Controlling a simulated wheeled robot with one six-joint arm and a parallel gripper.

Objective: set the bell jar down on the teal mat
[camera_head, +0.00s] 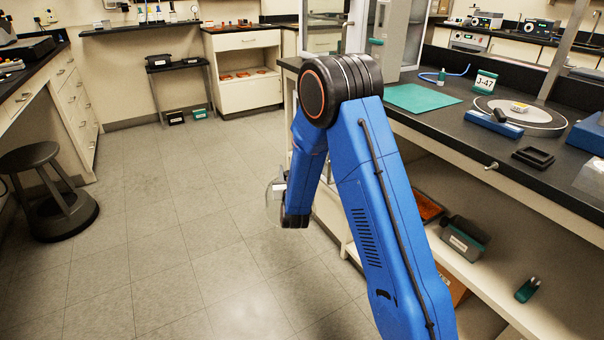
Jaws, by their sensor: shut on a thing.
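The teal mat (421,98) lies flat and bare on the black bench top, right of my arm's upper joint. My gripper (282,192) hangs at the lower end of my blue forearm, out over the floor aisle and left of the bench. It is shut on the clear bell jar (271,206), whose faint see-through outline shows at the gripper's left side. The arm's end hides part of the jar, and its exact tilt is hard to tell. The jar is well apart from the mat, lower and to the left in the picture.
Right of the mat stand a J-47 sign (485,82), a round plate (519,113) with a small white-and-yellow item, and a blue tool (496,123). A blue hose (452,73) lies behind the mat. A tall grey cabinet (402,35) borders it. A black stool (45,185) stands left.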

